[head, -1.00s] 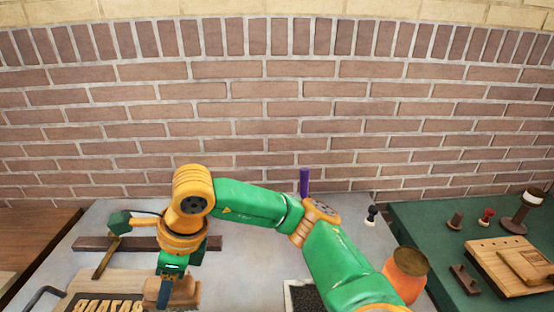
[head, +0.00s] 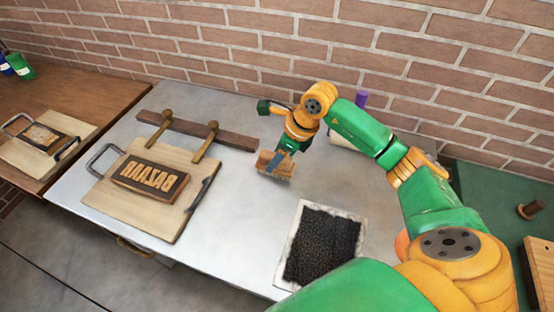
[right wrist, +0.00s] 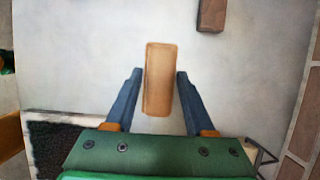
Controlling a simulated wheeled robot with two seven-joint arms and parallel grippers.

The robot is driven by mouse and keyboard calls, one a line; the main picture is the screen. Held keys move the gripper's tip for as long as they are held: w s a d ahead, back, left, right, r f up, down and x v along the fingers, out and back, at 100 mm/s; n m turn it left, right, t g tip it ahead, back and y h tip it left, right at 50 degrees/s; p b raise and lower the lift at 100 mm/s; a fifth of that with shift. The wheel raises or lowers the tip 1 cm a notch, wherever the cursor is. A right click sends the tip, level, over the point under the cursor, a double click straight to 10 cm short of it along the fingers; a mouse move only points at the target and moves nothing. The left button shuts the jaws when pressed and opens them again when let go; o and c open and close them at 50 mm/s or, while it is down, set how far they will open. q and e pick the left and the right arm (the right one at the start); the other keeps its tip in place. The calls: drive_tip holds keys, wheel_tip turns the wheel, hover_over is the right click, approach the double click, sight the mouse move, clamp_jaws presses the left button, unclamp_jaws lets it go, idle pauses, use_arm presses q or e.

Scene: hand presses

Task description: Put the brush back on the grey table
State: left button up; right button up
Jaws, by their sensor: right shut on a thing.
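The brush (head: 275,165), a wooden block, is in my right gripper (head: 281,158), at the middle of the grey table (head: 232,112). In the right wrist view, the brush (right wrist: 161,80) sits between the two blue fingers of my right gripper (right wrist: 160,85). Bare grey table (right wrist: 95,60) surrounds it there. I cannot tell whether the brush touches the table or is slightly above it. My left gripper is not in view.
A wooden board (head: 120,200) with a raised-letter block (head: 150,180) lies at left. A dark bar (head: 228,137) with two handles is behind it. A black inked pad (head: 322,246) in a white tray lies in front. Table between them is clear.

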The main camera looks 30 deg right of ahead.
wheel_tip(320, 180, down, 3)
drive_tip(key=shift+a+r+p, duration=0.1)
drive_tip(key=shift+r+p, duration=0.05)
drive_tip(key=shift+p, duration=0.6)
drive_tip(key=shift+f+b, duration=0.35)
drive_tip(key=shift+f, duration=0.05)
drive_tip(key=o, duration=1.2)
drive_tip(key=shift+r, duration=0.1)
drive_tip(key=shift+r, duration=0.35)
drive_tip(key=b+v, duration=0.1)
drive_tip(key=v, duration=1)
drive_tip(key=shift+s+r, duration=0.1)
drive_tip(key=shift+r, duration=0.15)
drive_tip(key=shift+f, duration=0.1)
